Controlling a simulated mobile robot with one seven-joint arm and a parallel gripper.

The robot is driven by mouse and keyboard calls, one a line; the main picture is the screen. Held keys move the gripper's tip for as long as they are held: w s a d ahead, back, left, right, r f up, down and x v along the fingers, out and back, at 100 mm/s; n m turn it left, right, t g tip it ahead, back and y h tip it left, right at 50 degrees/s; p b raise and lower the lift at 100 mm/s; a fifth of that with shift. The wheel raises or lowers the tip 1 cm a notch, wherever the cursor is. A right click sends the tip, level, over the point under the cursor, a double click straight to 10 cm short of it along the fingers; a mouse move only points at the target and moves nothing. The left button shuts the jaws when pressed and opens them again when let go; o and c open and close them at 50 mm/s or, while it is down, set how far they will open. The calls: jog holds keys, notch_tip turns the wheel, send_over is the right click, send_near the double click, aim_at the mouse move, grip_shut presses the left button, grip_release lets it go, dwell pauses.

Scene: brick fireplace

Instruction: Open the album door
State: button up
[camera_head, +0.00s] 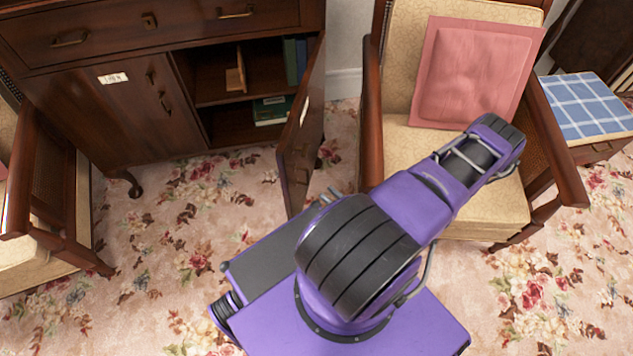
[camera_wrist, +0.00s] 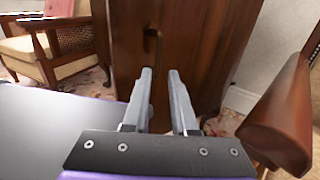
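The dark wood cabinet (camera_head: 110,120) stands at the upper left in the head view. Its left door (camera_head: 138,108) is shut and has a small white label (camera_head: 113,78), too small to read surely. The right door (camera_head: 303,135) stands swung far out, with a pale label (camera_head: 304,110) on it. In the wrist view, a brown wood door panel (camera_wrist: 195,50), apparently this open door, is ahead of my gripper (camera_wrist: 162,75), with a dark handle (camera_wrist: 151,40) beyond the fingertips. My gripper's fingers are apart and nothing shows between them. In the head view my arm mostly hides the gripper.
Books (camera_head: 296,60) stand inside the open compartment. A cream armchair (camera_head: 440,150) with a pink cushion (camera_head: 475,72) is close on the right; its wooden arm (camera_wrist: 280,125) is near my gripper's right side. Another chair (camera_head: 50,190) is at the left. Flowered carpet (camera_head: 160,230) is clear before the cabinet.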

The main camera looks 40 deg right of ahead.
jog(key=s+d, duration=0.1)
jog(key=s, duration=0.7)
jog(key=shift+s, duration=0.1)
grip_shut()
